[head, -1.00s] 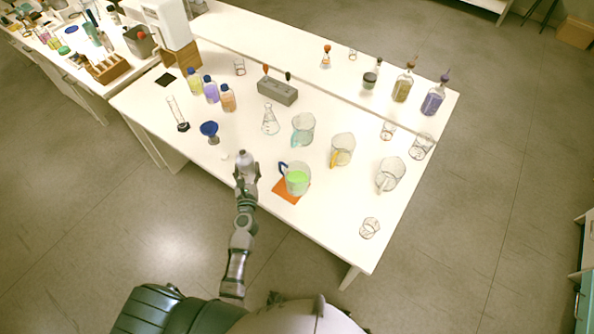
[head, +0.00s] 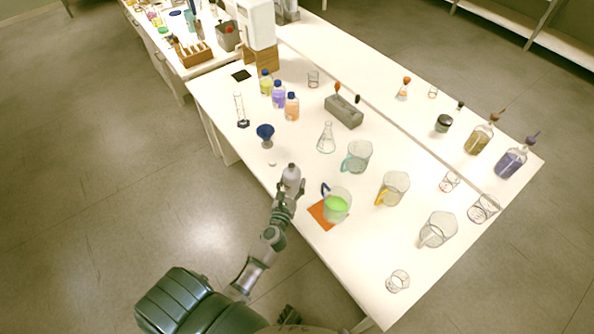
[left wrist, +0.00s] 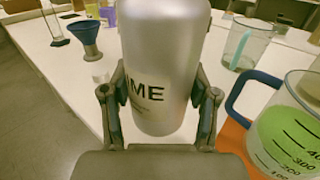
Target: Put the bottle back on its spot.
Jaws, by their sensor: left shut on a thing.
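My left gripper (head: 287,194) is shut on a silver-grey bottle (head: 291,175) and holds it upright at the table's front edge. In the left wrist view the bottle (left wrist: 160,50) stands between the two fingers (left wrist: 160,105), its label ending in "IME"; its top is cut off. I cannot tell whether its base touches the table. A flat black square (head: 241,75) lies bare at the table's far left corner. Beside it stand a yellow bottle (head: 266,82), a purple bottle (head: 278,95) and an orange bottle (head: 292,107) in a row.
A beaker of green liquid (head: 337,206) stands on an orange mat (head: 320,214), just right of my gripper. A blue funnel (head: 265,133), a small white piece (head: 271,163), a flask (head: 326,138) and a grey block (head: 344,111) stand behind. Several clear jugs fill the right side.

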